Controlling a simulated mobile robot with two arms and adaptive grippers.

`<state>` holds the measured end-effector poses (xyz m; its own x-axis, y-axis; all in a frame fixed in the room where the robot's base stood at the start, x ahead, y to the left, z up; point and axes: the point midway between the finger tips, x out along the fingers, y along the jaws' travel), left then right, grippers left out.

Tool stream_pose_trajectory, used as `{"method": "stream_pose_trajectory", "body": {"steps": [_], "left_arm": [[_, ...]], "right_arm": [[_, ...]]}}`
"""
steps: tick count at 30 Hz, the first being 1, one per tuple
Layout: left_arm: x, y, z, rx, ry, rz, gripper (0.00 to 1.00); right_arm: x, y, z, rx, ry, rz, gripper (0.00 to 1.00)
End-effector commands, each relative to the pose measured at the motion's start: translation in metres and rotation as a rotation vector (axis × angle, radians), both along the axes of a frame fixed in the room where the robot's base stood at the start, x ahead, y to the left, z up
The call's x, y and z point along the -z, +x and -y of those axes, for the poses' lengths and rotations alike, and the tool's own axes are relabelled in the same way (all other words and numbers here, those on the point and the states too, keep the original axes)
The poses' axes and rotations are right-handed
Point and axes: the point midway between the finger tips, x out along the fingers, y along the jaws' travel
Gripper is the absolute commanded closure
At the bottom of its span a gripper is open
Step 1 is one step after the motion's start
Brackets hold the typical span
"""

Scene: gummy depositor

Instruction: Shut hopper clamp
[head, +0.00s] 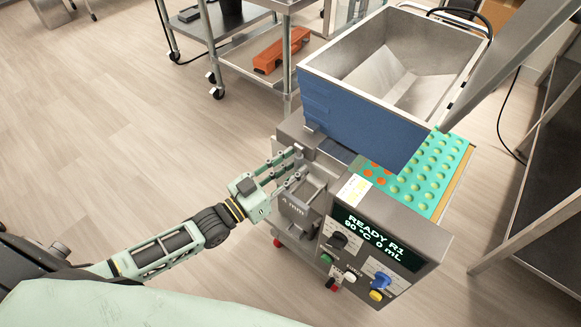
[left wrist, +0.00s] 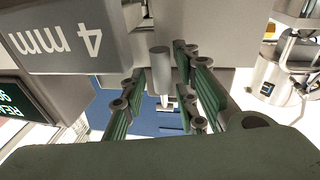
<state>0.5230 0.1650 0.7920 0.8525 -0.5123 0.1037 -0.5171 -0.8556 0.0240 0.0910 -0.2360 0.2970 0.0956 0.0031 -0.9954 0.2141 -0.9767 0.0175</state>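The gummy depositor (head: 398,225) stands in the middle right of the head view, with a blue-fronted, open-topped metal hopper (head: 345,110) on it. My left gripper (head: 297,164) is at the machine's left side, below the hopper and beside a grey block marked "4 mm" (head: 298,207). In the left wrist view its green-padded fingers (left wrist: 163,98) are apart. A grey cylindrical handle (left wrist: 160,64), apparently the hopper clamp's, shows between them. I cannot tell whether either finger touches it. The clamp itself is mostly hidden in the head view. My right gripper is not in view.
A green mould tray (head: 437,165) with round cavities, some filled orange, lies right of the hopper's base. The front panel (head: 375,240) reads "READY R1", with knobs and buttons below. A metal cart (head: 240,62) stands behind. Open floor lies to the left.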

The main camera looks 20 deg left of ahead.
Motion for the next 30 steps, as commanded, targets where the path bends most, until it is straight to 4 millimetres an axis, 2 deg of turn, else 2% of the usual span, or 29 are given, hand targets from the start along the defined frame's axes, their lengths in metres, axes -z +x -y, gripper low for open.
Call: {"method": "stream_pose_trajectory", "body": {"steps": [10, 14, 24, 30], "left_arm": [[0.001, -0.001, -0.001, 0.000, 0.002, -0.001, 0.65], [0.003, -0.010, -0.006, 0.000, 0.003, -0.003, 0.65], [0.011, -0.069, -0.041, 0.000, 0.004, -0.005, 0.65], [0.013, -0.094, -0.056, 0.000, 0.002, -0.003, 0.65]], "right_arm": [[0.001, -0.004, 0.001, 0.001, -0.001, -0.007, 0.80], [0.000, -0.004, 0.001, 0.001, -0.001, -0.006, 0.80], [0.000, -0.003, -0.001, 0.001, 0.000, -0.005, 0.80], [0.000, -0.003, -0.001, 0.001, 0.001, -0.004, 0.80]]}}
